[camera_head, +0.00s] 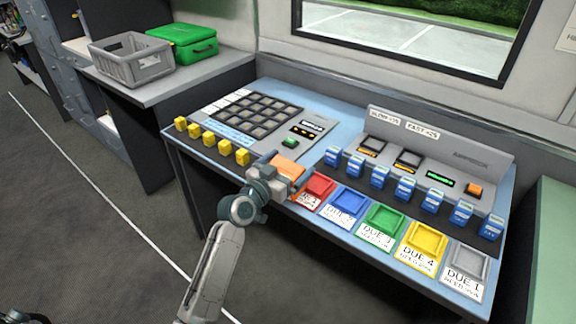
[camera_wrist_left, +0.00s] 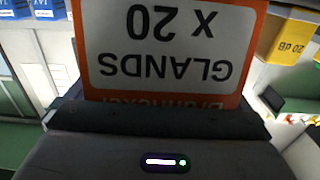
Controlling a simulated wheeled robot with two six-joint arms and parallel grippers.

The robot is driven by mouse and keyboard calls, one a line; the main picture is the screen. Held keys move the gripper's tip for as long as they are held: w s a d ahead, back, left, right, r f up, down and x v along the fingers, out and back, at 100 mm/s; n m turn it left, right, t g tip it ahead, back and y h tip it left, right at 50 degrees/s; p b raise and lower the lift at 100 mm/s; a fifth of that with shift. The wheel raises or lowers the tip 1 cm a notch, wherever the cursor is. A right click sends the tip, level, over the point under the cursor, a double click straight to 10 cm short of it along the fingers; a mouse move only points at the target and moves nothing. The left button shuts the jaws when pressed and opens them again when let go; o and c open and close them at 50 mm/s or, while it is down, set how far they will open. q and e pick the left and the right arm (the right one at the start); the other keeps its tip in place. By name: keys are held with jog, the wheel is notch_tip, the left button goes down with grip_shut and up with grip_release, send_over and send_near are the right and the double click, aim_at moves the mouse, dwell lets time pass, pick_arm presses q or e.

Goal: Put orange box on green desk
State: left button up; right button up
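The orange box (camera_head: 287,168) is in my left gripper (camera_head: 278,178), over the front edge of the blue console desk. In the left wrist view the orange box (camera_wrist_left: 170,50) fills the space at the gripper, its white label reading "GLANDS x 20" upside down. My left gripper appears shut on it; the fingertips are mostly hidden. In the head view, I cannot tell whether the box touches the desk. The green desk (camera_head: 552,245) shows partly at the right edge, its visible top bare. My right gripper is not in view.
The blue desk (camera_head: 345,130) carries several coloured trays (camera_head: 384,220) along its front, a row of blue boxes (camera_head: 405,187), yellow boxes (camera_head: 209,139) and a raised panel (camera_head: 440,150). A grey crate (camera_head: 130,60) and a green case (camera_head: 183,43) stand on the side counter.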

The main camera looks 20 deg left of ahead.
pick_arm(q)
jog(key=shift+r, duration=0.2)
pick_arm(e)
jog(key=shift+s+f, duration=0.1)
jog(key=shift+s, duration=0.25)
